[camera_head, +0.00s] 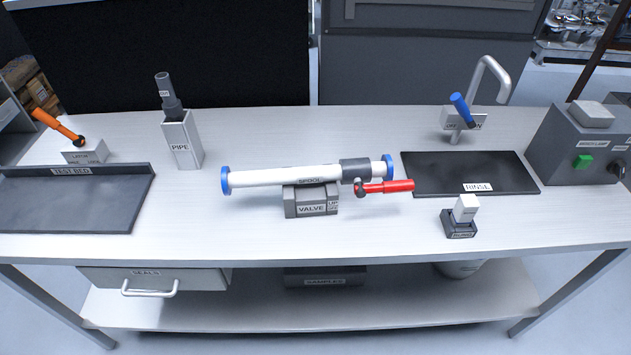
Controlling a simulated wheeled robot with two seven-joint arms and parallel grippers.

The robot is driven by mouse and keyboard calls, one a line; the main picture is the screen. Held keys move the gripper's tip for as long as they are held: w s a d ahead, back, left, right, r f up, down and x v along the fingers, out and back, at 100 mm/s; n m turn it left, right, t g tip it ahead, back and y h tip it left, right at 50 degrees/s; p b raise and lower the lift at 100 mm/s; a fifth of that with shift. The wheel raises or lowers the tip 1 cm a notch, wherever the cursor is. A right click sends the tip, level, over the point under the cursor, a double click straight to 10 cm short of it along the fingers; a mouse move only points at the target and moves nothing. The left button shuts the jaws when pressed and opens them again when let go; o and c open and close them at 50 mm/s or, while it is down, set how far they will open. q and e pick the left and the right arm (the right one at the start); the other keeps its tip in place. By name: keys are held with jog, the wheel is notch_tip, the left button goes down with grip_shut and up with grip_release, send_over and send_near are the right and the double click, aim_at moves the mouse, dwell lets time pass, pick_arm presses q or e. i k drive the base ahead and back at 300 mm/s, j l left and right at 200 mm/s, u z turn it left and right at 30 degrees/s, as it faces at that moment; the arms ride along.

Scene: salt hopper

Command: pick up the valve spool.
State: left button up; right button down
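The valve spool (275,175) is a long white tube with blue end caps and a grey collar near its right end. It lies level, left to right, on the grey valve block (310,201) labelled VALVE in the middle of the table. A red-handled lever (386,187) sits in front of the spool's right part and points right. Both ends of the spool stick out past the block above the table top. Neither of my grippers shows in this view.
The table (240,225) is clear around the spool. A pipe holder (182,142) stands behind left; an orange lever (60,127) and dark test bed (75,205) are far left. A rinse mat (470,163), tap (492,75), small white block (466,208) and control box (582,145) are right.

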aim_at(313, 191)
jog(key=z, duration=0.55)
jog(key=k+j+z, duration=0.1)
jog(key=j+z, duration=0.15)
jog(key=z, duration=0.2)
jog(key=k+j+z, duration=0.15)
jog(key=z, duration=0.25)
jog(key=k+j+z, duration=0.15)
jog(key=z, duration=0.3)
jog(key=k+j+z, duration=0.15)
jog(key=k, duration=0.25)
jog(key=k+j+z, duration=0.1)
jog(key=k+j, duration=0.2)
jog(key=k+j+z, duration=0.15)
jog(key=k, duration=0.4)
